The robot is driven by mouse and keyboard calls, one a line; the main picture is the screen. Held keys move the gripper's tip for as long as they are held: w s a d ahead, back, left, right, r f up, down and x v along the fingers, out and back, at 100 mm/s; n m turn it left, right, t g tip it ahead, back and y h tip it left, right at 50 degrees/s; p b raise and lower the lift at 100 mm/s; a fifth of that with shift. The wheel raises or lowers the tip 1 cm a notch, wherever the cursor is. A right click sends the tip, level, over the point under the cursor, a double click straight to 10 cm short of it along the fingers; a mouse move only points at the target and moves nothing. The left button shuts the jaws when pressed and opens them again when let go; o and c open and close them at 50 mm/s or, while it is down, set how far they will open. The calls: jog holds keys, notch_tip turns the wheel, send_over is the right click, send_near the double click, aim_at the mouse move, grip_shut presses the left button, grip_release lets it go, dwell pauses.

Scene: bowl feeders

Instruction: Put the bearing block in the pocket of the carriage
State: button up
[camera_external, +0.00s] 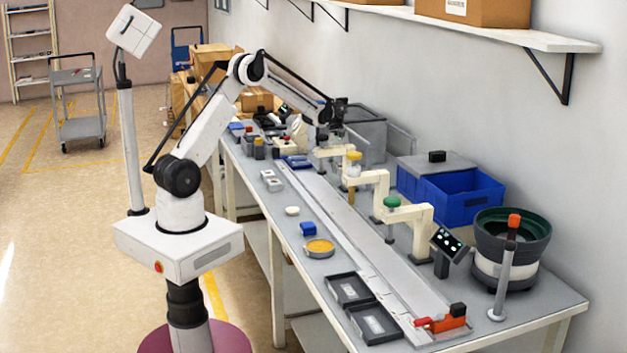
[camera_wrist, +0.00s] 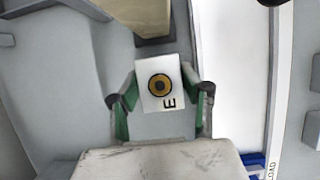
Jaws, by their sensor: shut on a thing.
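My gripper (camera_wrist: 160,100) is shut on a white block with a dark and yellow ring and a letter E, which I take for the bearing block (camera_wrist: 158,76). The block sits between the green-padded fingers. In the external view my gripper (camera_external: 325,127) is over the far part of the bench; the block cannot be made out there. A blue and white part (camera_wrist: 252,160) shows at the lower right of the wrist view, partly cut off, near the lettering LOAD. A blue part (camera_external: 296,161) lies by the rail's far end. I cannot tell which thing is the carriage, and no pocket is visible.
A long pale rail (camera_external: 345,225) runs along the bench. Cream stations (camera_external: 405,213) stand beside it, with a blue bin (camera_external: 462,205) and a bowl feeder (camera_external: 510,245). Black trays (camera_external: 372,322) and small white blocks (camera_external: 274,184) lie along the left. A box-like edge (camera_wrist: 155,22) is near the held block.

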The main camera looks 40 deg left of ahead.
jog(key=shift+f, duration=2)
jog(key=shift+f+b, duration=0.2)
jog(key=shift+b, duration=0.1)
jog(key=o, duration=1.4)
jog(key=shift+c, duration=0.2)
